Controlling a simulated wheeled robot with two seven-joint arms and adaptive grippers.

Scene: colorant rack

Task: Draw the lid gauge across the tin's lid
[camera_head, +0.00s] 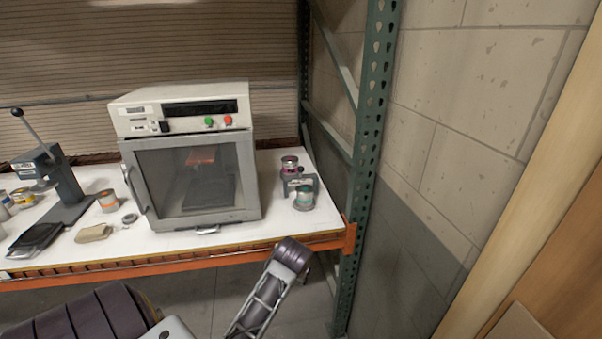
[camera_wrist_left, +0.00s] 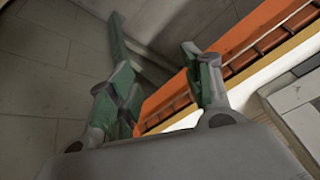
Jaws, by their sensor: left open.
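My left gripper (camera_wrist_left: 162,72) is open in the left wrist view, its fingers apart and nothing between them. It is near the orange shelf beam (camera_wrist_left: 240,58). In the head view, a tin with a teal label (camera_head: 303,197) stands at the right end of the white bench, against a small grey device. A tin with a pink label (camera_head: 290,166) stands behind it. A tin with an orange band (camera_head: 108,200) stands left of the cabinet, beside a small grey ring-like item (camera_head: 129,218). I cannot tell which item is the lid gauge. My right gripper is not in view.
A white cabinet (camera_head: 187,112) with a glass door fills the middle of the bench. A lever press (camera_head: 62,180), a dark flat tray (camera_head: 36,238) and a beige pad (camera_head: 93,233) are at left. A green upright (camera_head: 368,130) bounds the right end.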

